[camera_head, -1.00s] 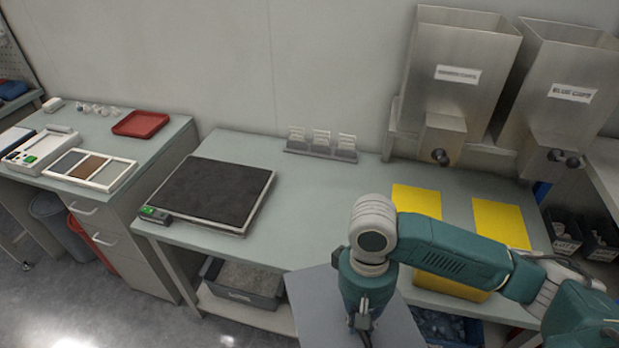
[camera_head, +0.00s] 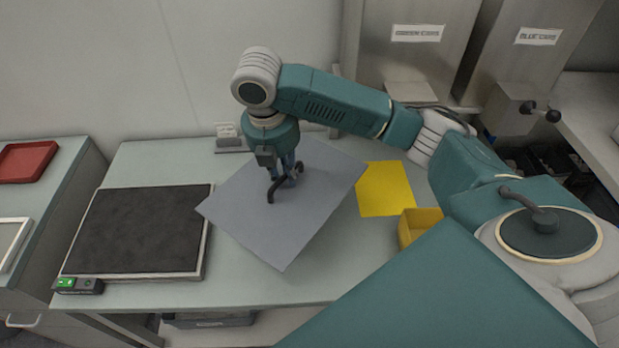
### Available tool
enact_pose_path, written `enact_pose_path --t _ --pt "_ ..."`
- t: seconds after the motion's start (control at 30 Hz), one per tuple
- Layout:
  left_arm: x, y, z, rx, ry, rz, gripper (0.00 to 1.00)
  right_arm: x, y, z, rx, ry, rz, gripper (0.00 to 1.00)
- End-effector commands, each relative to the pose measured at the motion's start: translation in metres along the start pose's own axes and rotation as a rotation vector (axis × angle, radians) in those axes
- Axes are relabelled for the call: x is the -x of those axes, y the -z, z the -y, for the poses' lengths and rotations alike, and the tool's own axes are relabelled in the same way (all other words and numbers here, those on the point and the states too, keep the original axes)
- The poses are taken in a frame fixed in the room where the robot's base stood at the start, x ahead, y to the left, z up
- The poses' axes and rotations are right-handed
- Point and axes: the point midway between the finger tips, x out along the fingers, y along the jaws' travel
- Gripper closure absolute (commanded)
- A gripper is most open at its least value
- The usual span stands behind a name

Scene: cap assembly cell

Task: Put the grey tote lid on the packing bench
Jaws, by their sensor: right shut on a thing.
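The grey tote lid (camera_head: 255,217) is a flat grey panel with a dark handle on top. My right gripper (camera_head: 285,180) points down and is shut on the lid near its handle. The lid is turned at an angle and is over the middle of the packing bench (camera_head: 140,160); I cannot tell whether it touches the bench top. Its left corner is close to the black-topped scale. My left gripper is not in view.
The scale (camera_head: 140,230) with a green display takes up the bench's left part. A yellow mat (camera_head: 386,188) and a yellow bin (camera_head: 418,226) are to the right. Steel hoppers (camera_head: 410,60) stand at the back right. A red tray (camera_head: 24,161) is on the left table.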

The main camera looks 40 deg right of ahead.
Motion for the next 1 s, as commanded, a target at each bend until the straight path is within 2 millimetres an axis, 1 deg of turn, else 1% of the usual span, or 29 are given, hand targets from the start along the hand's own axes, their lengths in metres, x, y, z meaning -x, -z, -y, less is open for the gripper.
enact_pose_path --t 0.03,0.1,0.2,0.33,0.4,0.47,0.57,0.77,0.8,1.0 --pt "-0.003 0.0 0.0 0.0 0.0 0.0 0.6 0.005 -0.009 -0.008 0.102 -0.022 0.001 1.0" --pt "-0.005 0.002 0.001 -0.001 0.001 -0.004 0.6 0.013 -0.019 -0.016 0.254 -0.044 0.001 1.0" --pt "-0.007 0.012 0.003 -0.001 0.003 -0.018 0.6 0.022 -0.03 -0.025 0.435 -0.071 0.001 1.0" --pt "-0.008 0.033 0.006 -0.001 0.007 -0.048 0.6 0.03 -0.039 -0.032 0.593 -0.093 -0.001 1.0" --pt "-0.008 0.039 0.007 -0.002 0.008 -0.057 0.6 0.032 -0.041 -0.034 0.641 -0.099 -0.001 1.0" --pt "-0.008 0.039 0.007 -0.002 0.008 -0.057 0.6 0.03 -0.042 -0.034 0.665 -0.1 -0.002 1.0" --pt "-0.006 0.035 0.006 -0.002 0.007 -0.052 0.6 0.015 -0.04 -0.034 0.679 -0.099 -0.004 1.0" --pt "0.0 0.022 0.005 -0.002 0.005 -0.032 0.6 -0.037 -0.032 -0.033 0.677 -0.098 -0.005 1.0" --pt "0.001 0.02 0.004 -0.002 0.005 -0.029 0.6 -0.048 -0.03 -0.033 0.677 -0.097 -0.005 1.0" --pt "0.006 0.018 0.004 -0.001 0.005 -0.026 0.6 -0.096 -0.022 -0.033 0.677 -0.098 -0.004 1.0"
